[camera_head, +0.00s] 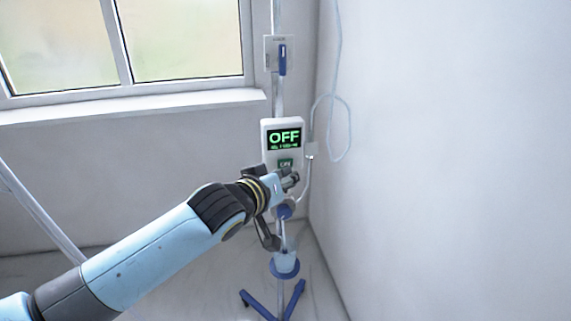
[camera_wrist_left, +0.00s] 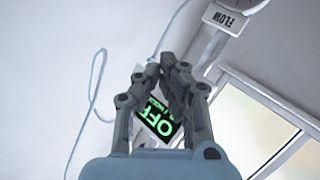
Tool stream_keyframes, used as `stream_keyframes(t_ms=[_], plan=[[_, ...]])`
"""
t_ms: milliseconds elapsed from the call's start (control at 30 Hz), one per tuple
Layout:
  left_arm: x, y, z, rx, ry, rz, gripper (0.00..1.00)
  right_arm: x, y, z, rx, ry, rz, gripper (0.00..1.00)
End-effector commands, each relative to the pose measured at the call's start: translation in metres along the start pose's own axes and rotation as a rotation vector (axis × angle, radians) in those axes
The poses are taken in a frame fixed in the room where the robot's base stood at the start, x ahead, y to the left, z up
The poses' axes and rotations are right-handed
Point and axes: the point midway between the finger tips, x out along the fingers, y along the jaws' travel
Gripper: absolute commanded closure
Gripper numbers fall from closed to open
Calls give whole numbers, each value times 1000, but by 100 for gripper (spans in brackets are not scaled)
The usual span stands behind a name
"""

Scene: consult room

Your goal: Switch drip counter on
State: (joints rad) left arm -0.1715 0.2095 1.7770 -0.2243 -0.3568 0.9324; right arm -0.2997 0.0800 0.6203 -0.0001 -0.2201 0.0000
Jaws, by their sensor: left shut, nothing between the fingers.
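The drip counter (camera_head: 268,151) is a white box on a stand pole in the middle of the head view. Its dark screen (camera_head: 284,139) reads OFF in green letters, with a green button (camera_head: 285,163) below it. My left gripper (camera_head: 292,180) is shut and empty, just in front of the counter's lower part, below the button in the picture. I cannot tell whether it touches the counter. In the left wrist view the OFF screen (camera_wrist_left: 158,120) shows tilted, partly hidden behind the gripper's fingers (camera_wrist_left: 172,72). My right gripper is in neither view.
The stand has blue legs (camera_head: 297,297) on the floor. A box with a blue lever (camera_head: 282,60) is higher on the pole. A thin tube (camera_head: 349,125) hangs in a loop by the right wall (camera_head: 450,160). A window (camera_head: 185,40) with a sill is at left.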

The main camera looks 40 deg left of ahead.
Motion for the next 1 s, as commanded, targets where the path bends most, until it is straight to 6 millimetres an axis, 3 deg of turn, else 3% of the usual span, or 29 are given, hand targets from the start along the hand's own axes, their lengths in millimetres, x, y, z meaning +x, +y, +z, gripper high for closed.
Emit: stream_keyframes(t_ms=[1000], plan=[[7, -5, -5, 0, 0, 0, 100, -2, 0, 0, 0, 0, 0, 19]])
